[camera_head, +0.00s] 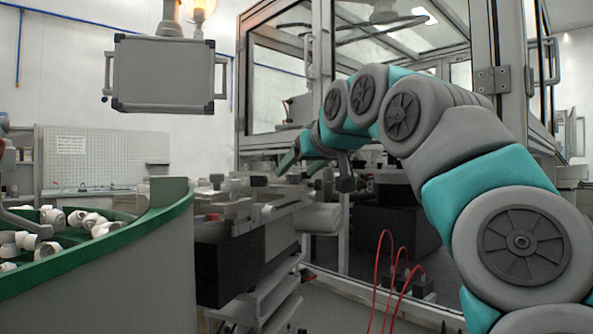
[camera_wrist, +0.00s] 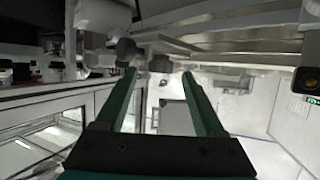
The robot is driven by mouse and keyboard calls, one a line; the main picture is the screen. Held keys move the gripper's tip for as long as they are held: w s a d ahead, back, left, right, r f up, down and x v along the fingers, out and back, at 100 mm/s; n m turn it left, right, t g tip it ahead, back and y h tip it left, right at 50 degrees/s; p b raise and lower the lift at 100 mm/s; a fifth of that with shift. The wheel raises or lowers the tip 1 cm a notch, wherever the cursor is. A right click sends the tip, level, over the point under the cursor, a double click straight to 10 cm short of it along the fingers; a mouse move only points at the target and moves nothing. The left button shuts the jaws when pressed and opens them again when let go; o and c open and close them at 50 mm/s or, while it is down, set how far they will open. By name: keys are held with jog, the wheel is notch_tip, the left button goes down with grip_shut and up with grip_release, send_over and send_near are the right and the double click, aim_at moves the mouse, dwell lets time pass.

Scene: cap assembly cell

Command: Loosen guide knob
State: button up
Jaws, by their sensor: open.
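My gripper (camera_head: 298,168) is at the guide rail assembly (camera_head: 240,203), with its green fingers pointing down and left. In the wrist view my gripper (camera_wrist: 159,76) is open, its two fingers apart with nothing held between them. A dark round knob (camera_wrist: 160,63) shows just beyond the gap between the fingertips, and it appears apart from both. Another dark knob (camera_wrist: 125,49) is beside the left fingertip; I cannot tell whether they touch. In the head view small dark knobs (camera_head: 258,181) stand on the rails; which one is the guide knob is unclear.
A green-rimmed feeder bowl (camera_head: 150,221) with white caps (camera_head: 92,222) stands at left. A grey control box (camera_head: 163,74) hangs above. A glazed metal frame (camera_head: 326,80) stands behind my arm. Red cables (camera_head: 389,262) rise at lower right. Metal bars (camera_wrist: 220,30) cross the wrist view's top.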

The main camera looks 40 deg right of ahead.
jog(key=shift+x, duration=0.75)
jog(key=shift+c, duration=0.3)
grip_shut()
